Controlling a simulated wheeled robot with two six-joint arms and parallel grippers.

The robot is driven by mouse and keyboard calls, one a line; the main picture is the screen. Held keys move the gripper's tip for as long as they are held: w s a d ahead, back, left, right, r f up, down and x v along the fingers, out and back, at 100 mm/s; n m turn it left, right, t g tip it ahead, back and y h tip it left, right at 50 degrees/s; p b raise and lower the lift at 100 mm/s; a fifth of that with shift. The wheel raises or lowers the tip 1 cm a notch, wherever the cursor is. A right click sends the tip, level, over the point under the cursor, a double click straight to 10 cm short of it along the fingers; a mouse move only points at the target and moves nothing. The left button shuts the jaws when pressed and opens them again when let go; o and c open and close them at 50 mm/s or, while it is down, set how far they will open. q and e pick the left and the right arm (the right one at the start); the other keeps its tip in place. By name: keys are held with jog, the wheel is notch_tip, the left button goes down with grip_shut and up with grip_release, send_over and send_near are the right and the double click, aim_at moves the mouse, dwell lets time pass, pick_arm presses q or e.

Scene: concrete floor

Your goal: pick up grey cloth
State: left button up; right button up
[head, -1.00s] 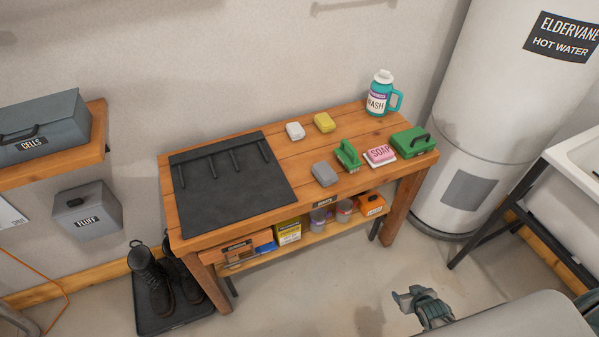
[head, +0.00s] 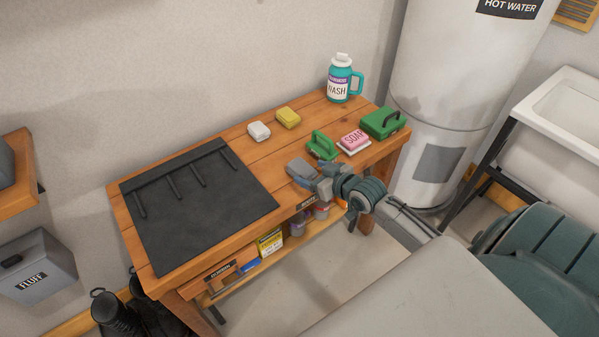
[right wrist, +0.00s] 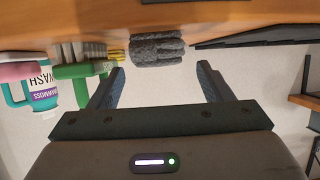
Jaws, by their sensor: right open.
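The grey cloth (head: 299,168) is a small folded block near the front edge of the wooden workbench (head: 262,160), partly hidden by my gripper in the head view. My right gripper (head: 318,184) is right at it, at the bench's front edge. In the right wrist view, which appears upside down, the cloth (right wrist: 157,50) lies just beyond and between the two spread fingertips (right wrist: 160,69). The jaws are open with nothing between them. My left gripper is not in view.
Behind the cloth stand a green-handled brush (head: 321,146), pink soap (head: 354,140), a green box (head: 383,123), white (head: 259,131) and yellow (head: 288,118) blocks, and a wash bottle (head: 341,80). A black mat (head: 200,205) covers the bench's left.

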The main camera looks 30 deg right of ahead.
aim_at(300, 169)
jog(key=shift+f+x, duration=0.1)
jog(key=shift+x, duration=1.45)
jog(key=shift+f+x, duration=0.15)
jog(key=shift+x, duration=1.4)
jog(key=shift+s, duration=0.15)
jog(key=c, duration=1)
jog(key=shift+r, duration=0.1)
jog(key=shift+c, duration=0.2)
